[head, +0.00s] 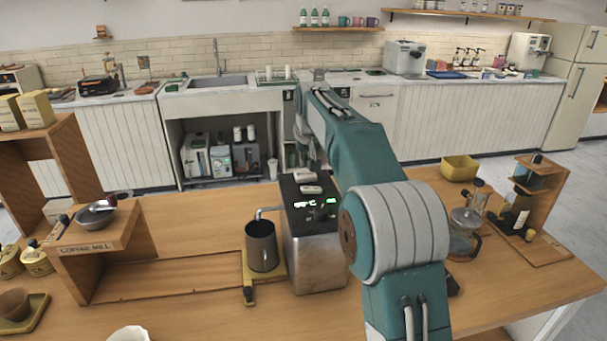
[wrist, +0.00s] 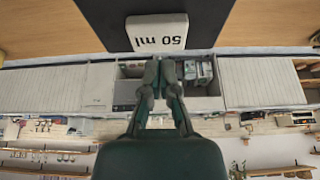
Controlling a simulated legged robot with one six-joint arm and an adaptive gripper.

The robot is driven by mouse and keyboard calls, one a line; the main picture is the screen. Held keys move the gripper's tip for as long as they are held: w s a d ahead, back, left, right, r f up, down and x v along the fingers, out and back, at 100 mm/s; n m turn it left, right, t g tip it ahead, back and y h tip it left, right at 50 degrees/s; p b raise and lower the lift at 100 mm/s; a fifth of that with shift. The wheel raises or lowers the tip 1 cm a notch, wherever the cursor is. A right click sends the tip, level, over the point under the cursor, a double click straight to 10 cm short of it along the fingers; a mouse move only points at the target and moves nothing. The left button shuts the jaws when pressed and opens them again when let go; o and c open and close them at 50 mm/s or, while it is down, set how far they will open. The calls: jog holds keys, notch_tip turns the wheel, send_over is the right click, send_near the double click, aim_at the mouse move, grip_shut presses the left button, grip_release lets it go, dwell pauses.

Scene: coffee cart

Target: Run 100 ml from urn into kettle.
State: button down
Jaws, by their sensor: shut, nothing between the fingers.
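The urn (head: 315,255) is a dark metal box with a green-lit display and pale buttons (head: 311,189) on top. The display is too small to read. The dark grey kettle (head: 262,247) stands left of it, with the urn's thin spout over its open top. Its contents cannot be seen. In the wrist view a pale button marked "50 ml" (wrist: 157,32) appears upside down on the urn's dark top. My gripper (wrist: 160,66) is shut and empty, its tips pointing toward that button with a small apparent gap. Contact cannot be confirmed. In the head view my gripper is not clearly distinguishable.
The kettle stands on a yellow base (head: 279,268). A wooden coffee mill stand (head: 92,240) with a metal bowl (head: 95,215) is at left. A glass pot (head: 463,240), a wooden rack (head: 540,200) and a yellow box (head: 459,168) are at right. The counter behind the kettle is clear.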

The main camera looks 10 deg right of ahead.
jog(key=shift+f, duration=1.35)
jog(key=shift+r, duration=1.35)
jog(key=shift+f, duration=1.3)
dwell(1.4)
jog(key=shift+r, duration=1.3)
dwell(1.0)
